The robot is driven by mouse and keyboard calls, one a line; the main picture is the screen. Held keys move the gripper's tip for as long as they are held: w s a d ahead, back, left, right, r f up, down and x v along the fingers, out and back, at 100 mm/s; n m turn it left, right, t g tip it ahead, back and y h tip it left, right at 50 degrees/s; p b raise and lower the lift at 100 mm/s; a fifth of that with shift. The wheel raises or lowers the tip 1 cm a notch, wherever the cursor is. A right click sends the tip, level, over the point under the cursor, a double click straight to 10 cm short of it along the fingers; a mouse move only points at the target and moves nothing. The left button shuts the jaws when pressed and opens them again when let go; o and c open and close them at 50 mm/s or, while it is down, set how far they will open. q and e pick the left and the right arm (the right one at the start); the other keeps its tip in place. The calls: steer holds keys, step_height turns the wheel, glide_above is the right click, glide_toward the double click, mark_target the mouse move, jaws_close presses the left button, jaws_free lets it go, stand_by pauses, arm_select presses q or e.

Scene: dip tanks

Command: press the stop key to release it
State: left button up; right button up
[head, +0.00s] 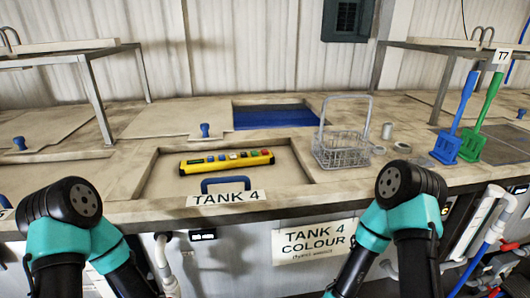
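A yellow control box (225,164) with a row of several coloured keys lies in the shallow recess behind the "TANK 4" label, slightly tilted across it. The red key (266,153) at its right end looks like the stop key, though no lettering on it can be read. I cannot tell whether it is pressed in or out. Both my arms rise at the front, left and right of the box, and only their links and joints show. Neither gripper is in view, and nothing of mine touches the box.
A blue handle (224,184) stands in front of the box. A wire basket (342,151) stands to its right, with small metal cups beyond. Blue (447,148) and green (471,147) paddles stand at the far right. An open tank of blue liquid (275,117) lies behind.

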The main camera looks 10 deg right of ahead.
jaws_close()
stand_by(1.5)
